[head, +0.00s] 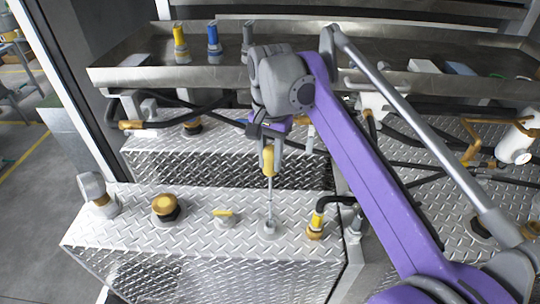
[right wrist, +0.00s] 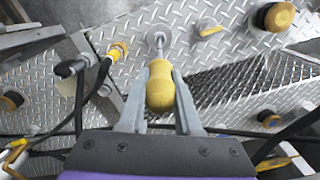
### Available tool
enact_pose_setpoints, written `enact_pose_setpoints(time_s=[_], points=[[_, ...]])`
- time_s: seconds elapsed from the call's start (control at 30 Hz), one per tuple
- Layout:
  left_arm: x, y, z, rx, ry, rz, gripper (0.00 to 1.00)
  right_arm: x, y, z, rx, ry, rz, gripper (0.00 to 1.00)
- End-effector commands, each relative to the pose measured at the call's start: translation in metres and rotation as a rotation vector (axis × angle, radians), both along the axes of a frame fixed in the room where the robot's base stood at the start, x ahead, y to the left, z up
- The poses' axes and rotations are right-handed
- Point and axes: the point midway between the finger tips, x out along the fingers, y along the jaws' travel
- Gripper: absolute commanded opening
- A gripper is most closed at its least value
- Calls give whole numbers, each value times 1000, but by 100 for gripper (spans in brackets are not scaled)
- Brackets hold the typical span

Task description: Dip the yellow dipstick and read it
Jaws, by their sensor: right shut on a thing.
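The yellow dipstick (head: 268,162) has a yellow handle and a thin metal rod. My right gripper (head: 268,148) is shut on its handle and holds it upright. The rod points down to a round metal port (head: 269,230) on the front diamond-plate tank top (head: 185,235). The rod's lower end meets the port; how deep it sits in it I cannot tell. In the right wrist view the handle (right wrist: 160,92) lies between the two grey fingers, with the port (right wrist: 158,38) beyond it. My left gripper is not in view.
Beside the port are a yellow-handled valve (head: 226,214), a brass cap (head: 166,207), a grey breather (head: 95,190) and a yellow hose fitting (head: 316,222). Black hoses run behind. A metal shelf (head: 130,78) at the back holds yellow (head: 181,45), blue (head: 214,45) and grey upright items.

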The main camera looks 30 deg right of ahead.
Motion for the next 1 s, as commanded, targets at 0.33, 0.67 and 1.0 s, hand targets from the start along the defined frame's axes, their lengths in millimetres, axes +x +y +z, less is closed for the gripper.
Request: enact_pose_setpoints(time_s=[0.33,0.67,1.0], points=[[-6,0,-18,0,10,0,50,0,0,-27,0,1,0,0],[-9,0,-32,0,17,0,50,0,0,-50,1,1,0,0],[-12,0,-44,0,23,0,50,0,0,-71,0,0,0,0]])
